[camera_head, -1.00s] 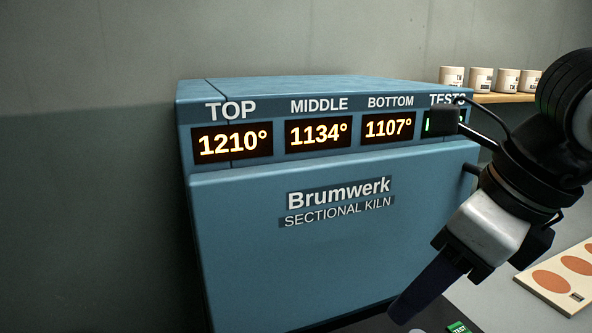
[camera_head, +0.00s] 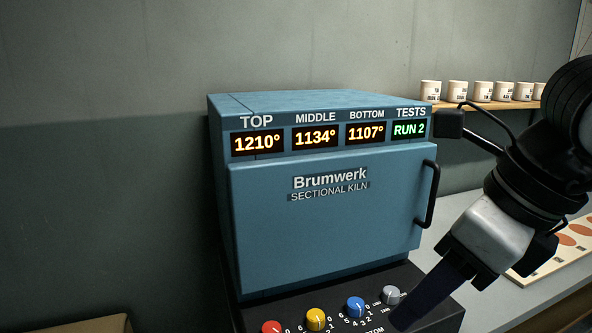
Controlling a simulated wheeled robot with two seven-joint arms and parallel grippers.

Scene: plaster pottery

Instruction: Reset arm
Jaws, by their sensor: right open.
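My right gripper (camera_head: 428,292) hangs at the right of the view, pointing down and to the left. Its dark fingers are in front of the right end of the black control panel, close to the grey knob (camera_head: 391,295); I cannot tell whether they touch it. I see nothing held in it. The blue Brumwerk kiln (camera_head: 320,225) stands in the middle with its door shut. Its displays (camera_head: 315,138) read TOP 1210°, MIDDLE 1134°, BOTTOM 1107° and TESTS RUN 2. My left gripper is not in view.
The control panel (camera_head: 440,320) has red (camera_head: 271,327), yellow (camera_head: 315,319) and blue (camera_head: 355,306) knobs. Several white cups (camera_head: 457,91) stand on a shelf at the back right. A board with orange discs (camera_head: 548,258) lies on the table at right. A brown edge (camera_head: 80,325) shows at bottom left.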

